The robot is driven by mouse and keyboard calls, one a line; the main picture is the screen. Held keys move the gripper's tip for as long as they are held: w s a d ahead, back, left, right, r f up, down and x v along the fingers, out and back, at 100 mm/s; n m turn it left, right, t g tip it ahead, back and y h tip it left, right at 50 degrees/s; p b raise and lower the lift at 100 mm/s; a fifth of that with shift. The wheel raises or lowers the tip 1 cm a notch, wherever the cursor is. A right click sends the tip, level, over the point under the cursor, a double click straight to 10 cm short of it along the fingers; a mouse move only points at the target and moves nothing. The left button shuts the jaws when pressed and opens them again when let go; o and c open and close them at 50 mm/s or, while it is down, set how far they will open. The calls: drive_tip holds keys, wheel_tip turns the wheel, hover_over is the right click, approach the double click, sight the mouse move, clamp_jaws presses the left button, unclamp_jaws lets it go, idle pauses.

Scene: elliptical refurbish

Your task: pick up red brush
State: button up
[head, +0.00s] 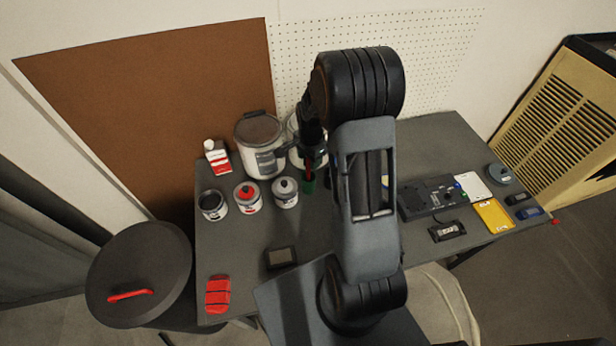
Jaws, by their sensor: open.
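A slim red thing with a green lower end (308,185) stands or leans at the back middle of the grey table, just below my gripper in the head view. It may be the red brush, but my wrist hides its upper part. My gripper (306,154) is dark and small here, reaching down from the wrist beside the white pots. It is open, and its fingertips are close to the red part. I cannot tell whether they touch it or are around it.
A large lidded white pot (259,160) stands left of my gripper, with another pale container (293,126) behind. A red block (217,294) lies front left. Electronics (432,198) fill the right side.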

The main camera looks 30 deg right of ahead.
sight(308, 179)
drive_tip(key=shift+w+a+f+p, duration=0.1)
drive_tip(key=shift+f+p, duration=0.2)
drive_tip(key=shift+f, duration=1.7)
drive_tip(key=shift+c, duration=0.5)
clamp_jaws()
